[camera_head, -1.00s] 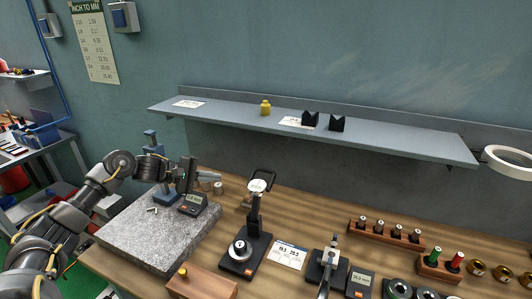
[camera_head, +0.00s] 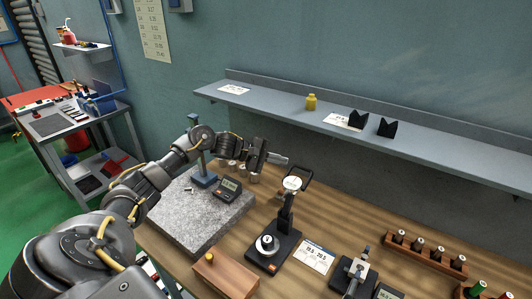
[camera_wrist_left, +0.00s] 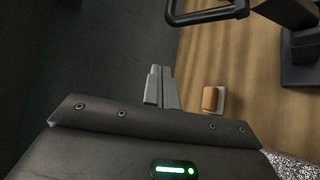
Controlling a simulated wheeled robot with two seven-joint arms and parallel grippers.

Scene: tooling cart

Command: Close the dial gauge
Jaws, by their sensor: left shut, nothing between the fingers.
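The dial gauge (camera_head: 286,215) stands on a black base on the wooden bench, with a white round dial face and a black loop handle (camera_head: 302,174) raised at its top. The handle also shows at the top of the left wrist view (camera_wrist_left: 208,14), with the black stand (camera_wrist_left: 300,55) at right. My left gripper (camera_head: 286,160) is shut and empty, just left of and behind the raised handle in the head view. In the left wrist view its fingertips (camera_wrist_left: 158,72) are together, apart from the handle. My right gripper is out of view.
A granite plate (camera_head: 190,230) with a blue stand (camera_head: 203,179) and a small digital display (camera_head: 228,189) is left of the gauge. A wooden box (camera_head: 225,276) is in front. A wall shelf (camera_head: 270,107) hangs above. A caliper-like tool (camera_head: 355,276) lies to the right.

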